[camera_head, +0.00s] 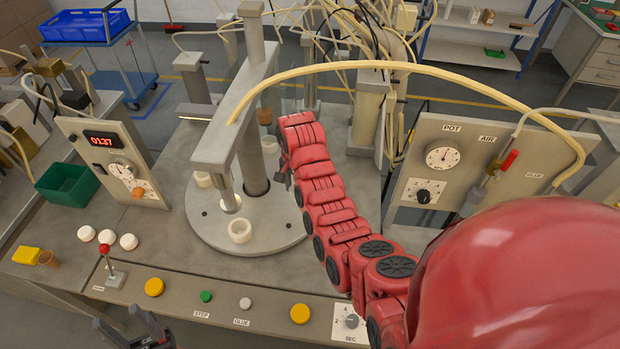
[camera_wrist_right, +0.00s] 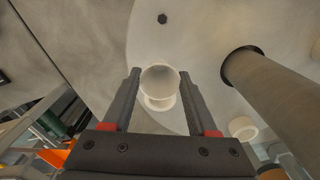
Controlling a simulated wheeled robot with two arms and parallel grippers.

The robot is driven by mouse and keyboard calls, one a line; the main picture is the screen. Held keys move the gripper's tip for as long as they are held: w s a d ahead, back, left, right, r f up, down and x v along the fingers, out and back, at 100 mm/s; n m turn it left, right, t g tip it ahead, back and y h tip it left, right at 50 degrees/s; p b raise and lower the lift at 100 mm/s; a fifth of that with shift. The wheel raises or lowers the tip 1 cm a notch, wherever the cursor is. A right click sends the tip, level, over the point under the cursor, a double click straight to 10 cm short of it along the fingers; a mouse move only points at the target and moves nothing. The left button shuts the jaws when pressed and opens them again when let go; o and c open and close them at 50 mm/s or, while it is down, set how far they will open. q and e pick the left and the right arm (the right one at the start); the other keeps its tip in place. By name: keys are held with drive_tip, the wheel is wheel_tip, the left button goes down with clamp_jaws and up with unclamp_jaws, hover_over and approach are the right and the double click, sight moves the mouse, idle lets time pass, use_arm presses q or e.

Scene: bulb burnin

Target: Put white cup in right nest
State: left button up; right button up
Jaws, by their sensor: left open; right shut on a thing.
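In the right wrist view a white cup (camera_wrist_right: 160,78) sits between the fingers of my right gripper (camera_wrist_right: 160,80), which is shut on it. A pale round rim (camera_wrist_right: 160,104) shows just below the cup; I cannot tell whether the cup touches it. In the head view my right gripper (camera_head: 282,177) is over the right side of the round grey plate (camera_head: 215,232), and the arm hides the cup. An empty white ring nest (camera_head: 240,230) is at the plate's front. My left gripper (camera_head: 138,332) is open and empty at the bottom edge.
A grey post (camera_head: 254,150) with an overhead arm rises from the plate. Several white pieces (camera_head: 107,236) stand at the left of the table, near a red-knobbed lever (camera_head: 104,249). A green bin (camera_head: 67,184) is farther left. Yellow buttons (camera_head: 154,287) line the front.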

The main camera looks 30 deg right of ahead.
drive_tip(key=w+d+b, duration=0.2)
drive_tip(key=d, duration=0.1)
drive_tip(key=w+d+f+b, duration=0.1)
drive_tip(key=d, duration=0.1)
drive_tip(key=shift+w+d+b, duration=0.2)
drive_tip(key=shift+w+b, duration=0.15)
drive_tip(key=shift+b, duration=0.05)
drive_tip(key=f+b, duration=0.1)
drive_tip(key=b, duration=0.2)
drive_tip(key=w+d+f+b, duration=0.1)
drive_tip(key=b, duration=0.2)
drive_tip(key=d+f+b, duration=0.1)
drive_tip(key=b, duration=0.2)
drive_tip(key=shift+w+f, duration=0.25)
drive_tip(key=shift+f, duration=0.05)
drive_tip(key=shift+w, duration=0.1)
drive_tip(key=shift+f, duration=0.1)
drive_tip(key=shift+f+b, duration=0.45)
drive_tip(key=o, duration=1.3)
